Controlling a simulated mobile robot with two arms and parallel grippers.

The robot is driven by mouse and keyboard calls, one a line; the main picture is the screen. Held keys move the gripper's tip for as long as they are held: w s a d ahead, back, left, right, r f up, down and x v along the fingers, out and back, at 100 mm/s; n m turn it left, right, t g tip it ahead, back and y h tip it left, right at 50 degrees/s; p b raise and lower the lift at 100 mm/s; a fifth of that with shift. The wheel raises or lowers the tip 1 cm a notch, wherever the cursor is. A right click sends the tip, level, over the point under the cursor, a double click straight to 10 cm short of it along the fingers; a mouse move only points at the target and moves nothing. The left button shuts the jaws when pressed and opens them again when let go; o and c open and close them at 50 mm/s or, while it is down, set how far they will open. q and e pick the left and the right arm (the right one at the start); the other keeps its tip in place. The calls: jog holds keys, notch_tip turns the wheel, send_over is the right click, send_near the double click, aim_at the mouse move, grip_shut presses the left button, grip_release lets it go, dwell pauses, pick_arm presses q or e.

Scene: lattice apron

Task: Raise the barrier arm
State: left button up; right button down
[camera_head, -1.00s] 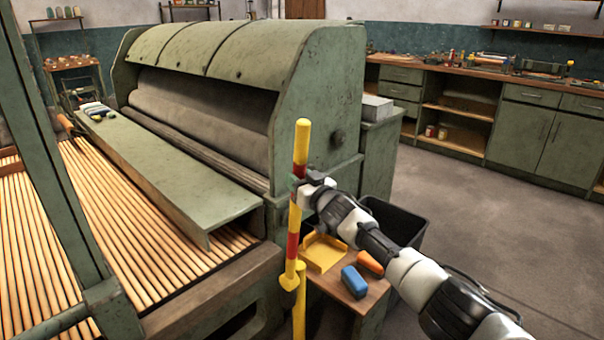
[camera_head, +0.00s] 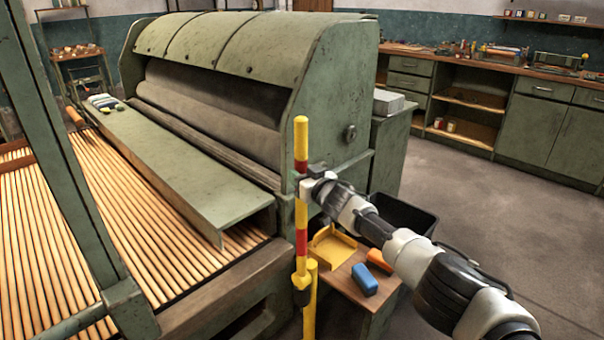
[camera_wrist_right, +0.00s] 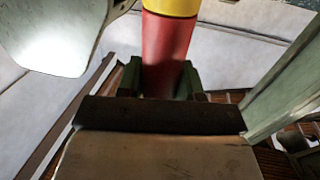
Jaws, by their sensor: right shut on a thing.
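The barrier arm (camera_head: 301,232) is a yellow pole with red bands, standing upright in the head view. My right gripper (camera_head: 304,187) is shut on the barrier arm at about mid-height, coming in from the right. In the right wrist view, a red band with yellow above it (camera_wrist_right: 168,50) rises between the green-grey fingers (camera_wrist_right: 160,82). My left gripper is in neither view.
A large green machine (camera_head: 330,100) with rollers stands behind the barrier arm. A slatted wooden bed (camera_head: 90,220) lies to the left. A small wooden table (camera_head: 350,262) holds a yellow tray (camera_head: 330,248), a blue object (camera_head: 364,280) and an orange one (camera_head: 379,257). Open floor (camera_head: 500,220) lies to the right.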

jog(key=shift+a+r, duration=0.1)
jog(key=shift+r, duration=0.1)
jog(key=c, duration=1)
grip_release()
jog(key=shift+w, duration=0.1)
jog(key=shift+c, duration=0.2)
jog(key=o, duration=0.3)
jog(key=shift+w+a+f, duration=0.25)
jog(key=shift+a+f, duration=0.05)
jog(key=p+v, duration=0.2)
jog(key=v, duration=0.9)
jog(key=shift+d, duration=0.1)
